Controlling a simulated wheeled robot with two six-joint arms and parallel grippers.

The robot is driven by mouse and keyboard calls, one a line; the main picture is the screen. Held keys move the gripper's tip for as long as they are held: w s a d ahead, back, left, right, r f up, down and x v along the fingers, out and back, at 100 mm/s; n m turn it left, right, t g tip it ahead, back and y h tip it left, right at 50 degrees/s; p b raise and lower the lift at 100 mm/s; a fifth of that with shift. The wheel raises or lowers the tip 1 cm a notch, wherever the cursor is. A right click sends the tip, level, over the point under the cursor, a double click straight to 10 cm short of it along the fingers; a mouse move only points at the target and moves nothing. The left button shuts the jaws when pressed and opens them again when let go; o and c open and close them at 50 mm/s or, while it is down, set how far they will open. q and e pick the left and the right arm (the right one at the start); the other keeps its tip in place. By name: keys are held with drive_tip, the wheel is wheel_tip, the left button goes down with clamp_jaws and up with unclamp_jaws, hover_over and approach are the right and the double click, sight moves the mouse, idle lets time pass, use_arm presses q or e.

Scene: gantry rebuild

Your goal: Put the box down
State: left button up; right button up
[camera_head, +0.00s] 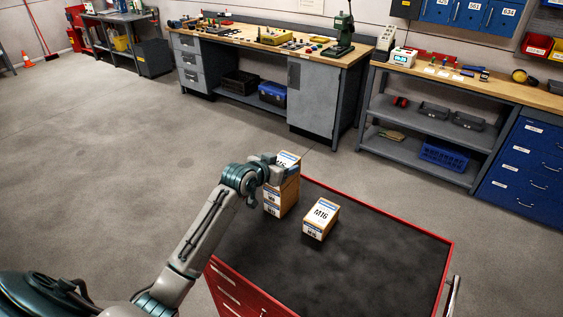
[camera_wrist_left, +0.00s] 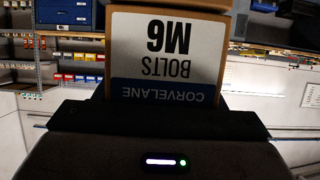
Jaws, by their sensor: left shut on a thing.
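My left gripper (camera_head: 270,172) is shut on an orange-brown box with a white label (camera_head: 289,160). In the left wrist view the held box (camera_wrist_left: 165,50) reads "M6 BOLTS CORVELANE", upside down. It is at the top of a stack of similar boxes (camera_head: 282,198) on the far left corner of the red tool cabinet's dark top (camera_head: 370,265). I cannot tell whether the held box rests on the stack or is just above it. Another box, marked M16 (camera_head: 320,218), sits apart to the right on the same top. My right gripper is not in view.
The cabinet top's right and front parts are clear, edged by a red rim (camera_head: 405,217). Behind, across open floor, stand a workbench (camera_head: 315,95) with tools and a green press (camera_head: 341,35), and a shelf bench (camera_head: 425,110).

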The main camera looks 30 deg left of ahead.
use_arm(q)
drive_tip(key=o, duration=0.9)
drive_tip(key=shift+f, duration=0.2)
drive_tip(key=o, duration=0.4)
drive_tip(key=shift+r, duration=0.1)
drive_tip(key=shift+r, duration=0.1)
drive_tip(key=shift+s, duration=0.2)
drive_tip(key=b+v, duration=0.3)
drive_tip(key=v, duration=0.8)
drive_tip(key=shift+s+r+b, duration=0.2)
drive_tip(key=shift+s+b, duration=0.05)
drive_tip(key=shift+b, duration=0.15)
